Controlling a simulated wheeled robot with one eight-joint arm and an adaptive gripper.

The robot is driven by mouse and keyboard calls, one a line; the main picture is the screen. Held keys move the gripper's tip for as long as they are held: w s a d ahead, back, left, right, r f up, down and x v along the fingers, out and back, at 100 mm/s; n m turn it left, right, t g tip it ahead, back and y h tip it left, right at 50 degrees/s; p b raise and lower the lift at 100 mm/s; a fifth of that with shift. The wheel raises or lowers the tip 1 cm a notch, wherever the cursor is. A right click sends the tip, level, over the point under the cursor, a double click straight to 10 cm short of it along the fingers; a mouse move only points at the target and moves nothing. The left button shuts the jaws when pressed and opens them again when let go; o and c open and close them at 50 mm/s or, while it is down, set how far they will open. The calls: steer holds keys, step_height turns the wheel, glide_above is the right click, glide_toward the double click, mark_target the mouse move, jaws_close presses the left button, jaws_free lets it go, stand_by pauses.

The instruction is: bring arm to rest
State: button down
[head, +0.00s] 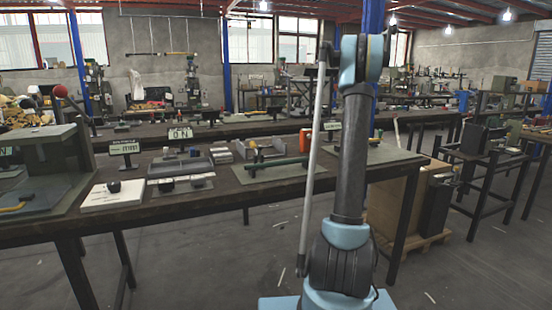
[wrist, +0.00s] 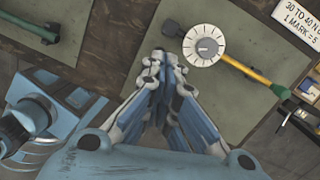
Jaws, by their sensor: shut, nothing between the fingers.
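My gripper (wrist: 160,62) shows in the wrist view with its fingers drawn together and nothing between them. Beneath it lies a grey-green mat (wrist: 205,95) with a tool that has a round white dial (wrist: 204,46) and a yellow-and-green handle (wrist: 250,74). The gripper looks to be above the mat, apart from the tool; its exact height cannot be told. In the head view my arm stands upright right of centre, bent at its top joint. My gripper cannot be made out there.
A dark workbench (head: 240,196) runs across the head view, with a white block (head: 113,195), a grey tray (head: 180,167), an orange object (head: 305,140) and small signs on it. A wooden crate (head: 400,205) stands right of my arm. Floor in front is clear.

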steer(key=s+a+f+n, duration=0.2)
steer(key=s+a+n, duration=0.35)
steer(key=s, duration=0.35)
steer(key=s+a+f+n+h, duration=0.1)
steer(key=s+a+f+n, duration=0.1)
steer(key=s+a+n, duration=0.5)
steer(key=s+a+f+n, duration=0.2)
steer(key=s+a, duration=0.3)
steer(key=s, duration=0.5)
steer(key=s+a+f+n, duration=0.3)
steer(key=s+f+n, duration=0.5)
steer(key=s+f, duration=0.4)
steer(key=s+a+f+n+t, duration=0.1)
steer(key=s+a+f+n, duration=0.2)
steer(key=s+f+n, duration=0.4)
steer(key=s+f, duration=0.6)
steer(key=s, duration=0.2)
steer(key=shift+f+n+h, duration=0.2)
steer(key=shift+n+h, duration=0.1)
steer(key=shift+n, duration=0.05)
steer(key=shift+a, duration=0.1)
steer(key=shift+w+f, duration=0.2)
steer(key=shift+w, duration=0.15)
